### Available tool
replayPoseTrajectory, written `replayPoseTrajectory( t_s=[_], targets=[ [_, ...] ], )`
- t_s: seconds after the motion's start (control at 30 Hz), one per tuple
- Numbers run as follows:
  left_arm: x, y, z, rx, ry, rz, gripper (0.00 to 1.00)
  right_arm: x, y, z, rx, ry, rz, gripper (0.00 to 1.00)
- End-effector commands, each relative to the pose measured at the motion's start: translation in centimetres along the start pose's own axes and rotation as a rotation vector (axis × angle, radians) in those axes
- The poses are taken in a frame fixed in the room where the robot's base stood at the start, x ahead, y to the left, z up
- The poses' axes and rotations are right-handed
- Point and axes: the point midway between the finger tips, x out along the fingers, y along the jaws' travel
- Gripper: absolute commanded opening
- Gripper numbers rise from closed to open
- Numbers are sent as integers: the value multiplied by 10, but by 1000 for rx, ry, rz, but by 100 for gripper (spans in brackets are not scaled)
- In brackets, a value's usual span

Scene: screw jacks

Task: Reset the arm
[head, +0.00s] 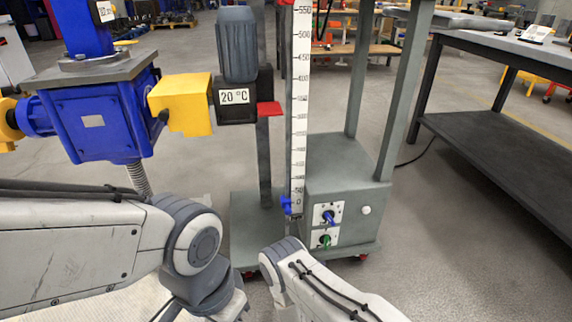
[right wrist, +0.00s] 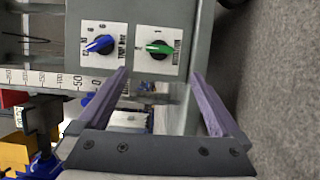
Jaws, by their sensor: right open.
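My right gripper (right wrist: 160,74) shows in the right wrist view with its two purple-grey fingers apart and nothing between them. It faces the grey control box (head: 345,175), which carries a blue knob (head: 328,217) and a green knob (head: 324,240). In the right wrist view the blue knob (right wrist: 100,45) and green knob (right wrist: 158,48) lie beyond the fingertips, the green one between their directions. In the head view my right arm (head: 310,290) reaches in at the bottom, its gripper hidden. My left arm (head: 100,240) comes in from the left; its gripper is not seen.
A blue screw jack (head: 92,122) with a yellow coupling (head: 182,104) stands at left, close above my left arm. A motor (head: 237,45) with a "20 °C" label and a vertical scale (head: 298,110) stand in the middle. A workbench (head: 510,45) is at right, with open floor before it.

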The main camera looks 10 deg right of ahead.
Motion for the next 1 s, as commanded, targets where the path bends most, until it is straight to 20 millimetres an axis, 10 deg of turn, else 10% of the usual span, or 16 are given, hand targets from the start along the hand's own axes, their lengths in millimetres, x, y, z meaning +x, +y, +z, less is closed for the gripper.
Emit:
replayPoseTrajectory(
  t_s=[0.53, 0.77, 1.0],
  targets=[
    [0, 0, 0, 0, 0, 0, 0, 81, 78, -53, 708, -142, -547, 100],
    [0, 0, 0, 0, 0, 0, 0, 60, 148, -52, 961, -252, -843, 100],
    [0, 0, 0, 0, 0, 0, 0, -3, 213, -19, 1078, -430, -1083, 100]
  ],
)
